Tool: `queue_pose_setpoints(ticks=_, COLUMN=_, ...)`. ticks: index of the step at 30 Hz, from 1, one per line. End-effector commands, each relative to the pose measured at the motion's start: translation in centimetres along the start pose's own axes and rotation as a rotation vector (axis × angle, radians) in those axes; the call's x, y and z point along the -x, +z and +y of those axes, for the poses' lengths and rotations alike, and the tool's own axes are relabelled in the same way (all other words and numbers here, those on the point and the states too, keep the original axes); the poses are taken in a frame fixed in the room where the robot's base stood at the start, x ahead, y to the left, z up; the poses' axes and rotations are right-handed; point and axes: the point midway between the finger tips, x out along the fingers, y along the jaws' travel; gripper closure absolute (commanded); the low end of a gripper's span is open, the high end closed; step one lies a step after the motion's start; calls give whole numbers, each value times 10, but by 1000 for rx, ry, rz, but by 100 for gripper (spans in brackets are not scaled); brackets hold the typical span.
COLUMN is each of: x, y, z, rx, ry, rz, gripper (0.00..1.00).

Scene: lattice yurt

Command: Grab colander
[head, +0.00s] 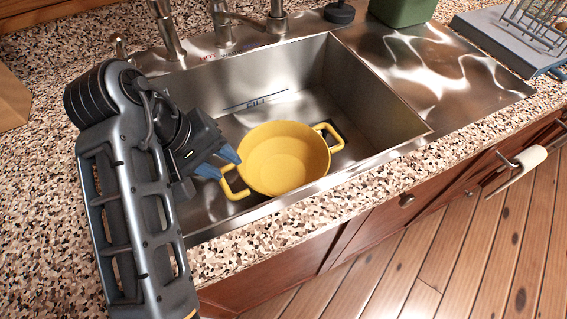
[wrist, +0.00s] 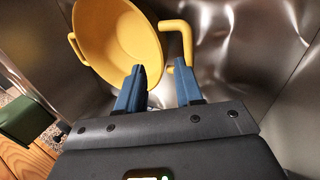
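The yellow colander (head: 287,160) sits in the steel sink, its open top facing up. It is a round bowl with a loop handle on each side; I cannot make out holes in it. My gripper (head: 224,164) has blue fingers and is at the bowl's left side, by the near-left handle. My gripper (wrist: 159,76) is open there, with a gap between the fingers. I cannot tell whether a finger touches the handle.
The sink (head: 375,95) has steep walls around the colander. Faucets (head: 222,25) stand behind it at the back left. A green container (head: 403,10) and a dish rack (head: 535,25) are at the back right. The speckled counter (head: 330,205) runs along the front.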

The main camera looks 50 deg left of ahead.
Motion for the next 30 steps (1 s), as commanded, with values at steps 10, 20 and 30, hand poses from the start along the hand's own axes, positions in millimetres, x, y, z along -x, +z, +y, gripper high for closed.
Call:
queue_pose_setpoints(ticks=10, x=-39, y=2, z=6, rx=1, ry=-2, rz=-3, gripper=64)
queue_pose_setpoints(ticks=20, x=-67, y=2, z=8, rx=0, ry=0, rz=0, gripper=64)
queue_pose_setpoints(ticks=30, x=-67, y=2, z=8, rx=0, ry=0, rz=0, gripper=81)
